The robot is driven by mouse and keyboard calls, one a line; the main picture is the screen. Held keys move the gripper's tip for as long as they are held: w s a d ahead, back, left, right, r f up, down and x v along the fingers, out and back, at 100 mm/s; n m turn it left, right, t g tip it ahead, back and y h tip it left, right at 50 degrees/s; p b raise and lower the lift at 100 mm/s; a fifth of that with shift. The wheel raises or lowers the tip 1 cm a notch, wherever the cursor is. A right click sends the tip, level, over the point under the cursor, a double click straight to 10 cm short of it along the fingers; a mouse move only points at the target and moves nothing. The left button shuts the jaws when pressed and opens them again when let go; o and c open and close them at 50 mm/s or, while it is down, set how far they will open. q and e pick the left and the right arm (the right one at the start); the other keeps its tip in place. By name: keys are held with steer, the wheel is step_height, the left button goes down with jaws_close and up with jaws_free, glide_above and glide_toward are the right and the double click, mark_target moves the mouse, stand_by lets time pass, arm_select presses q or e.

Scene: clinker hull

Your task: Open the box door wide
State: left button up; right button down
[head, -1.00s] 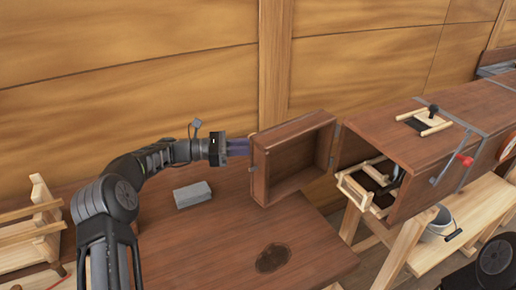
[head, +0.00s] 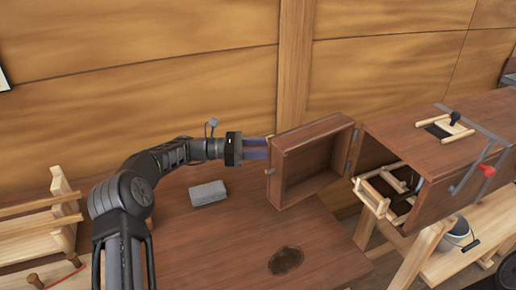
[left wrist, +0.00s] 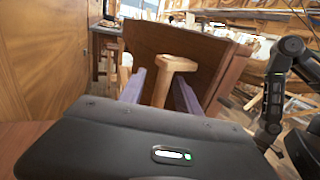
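The brown box door (head: 312,164) stands swung out from the open end of the long wooden box (head: 432,148), its hollow inner side facing the head camera. My left gripper (head: 256,148) is at the door's outer face, on its left. In the left wrist view, the door's outer face (left wrist: 215,58) is ahead and a pale wooden T-shaped handle (left wrist: 172,64) stands between my two purple fingers (left wrist: 160,92). The fingers are apart, with a gap visible beside the handle's stem; firm contact cannot be seen. My right gripper is not in view.
A grey block (head: 208,193) lies on the brown bench top (head: 225,245) below my left arm. A pale wooden rack (head: 50,225) stands at the left. A plank wall (head: 150,90) rises close behind the door. A bucket (head: 458,232) is under the box.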

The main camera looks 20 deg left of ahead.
arm_select(q)
steer(key=b+v, duration=0.1)
steer(key=v, duration=0.6)
steer(key=shift+a, duration=0.2)
steer(key=shift+c, duration=0.3)
